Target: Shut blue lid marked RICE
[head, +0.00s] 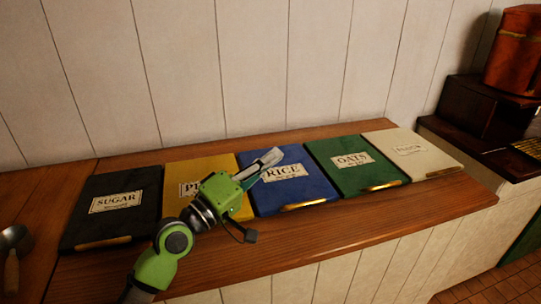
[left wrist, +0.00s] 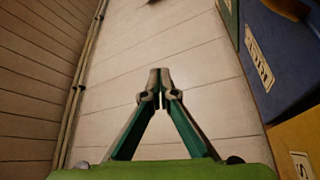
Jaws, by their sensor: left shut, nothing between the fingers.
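The blue lid marked RICE (head: 312,185) lies flat in the row of lids, level with its neighbours, with a brass-coloured strip along its front edge. My left gripper (head: 274,156) is shut and empty. In the head view it reaches in from the front and its fingers overlap the far left part of the blue lid; I cannot tell whether they touch it. In the left wrist view the closed fingertips (left wrist: 160,82) show against pale planks, with the labelled blue lid (left wrist: 285,45) to the right. My right gripper is not in view.
Black SUGAR (head: 117,222), yellow (head: 185,173), green OATS (head: 375,174) and cream (head: 425,165) lids share the wooden counter (head: 330,238). A metal scoop (head: 14,240) lies at far left. A dark box (head: 478,105) with a reddish container (head: 515,50) stands at right. A plank wall rises behind.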

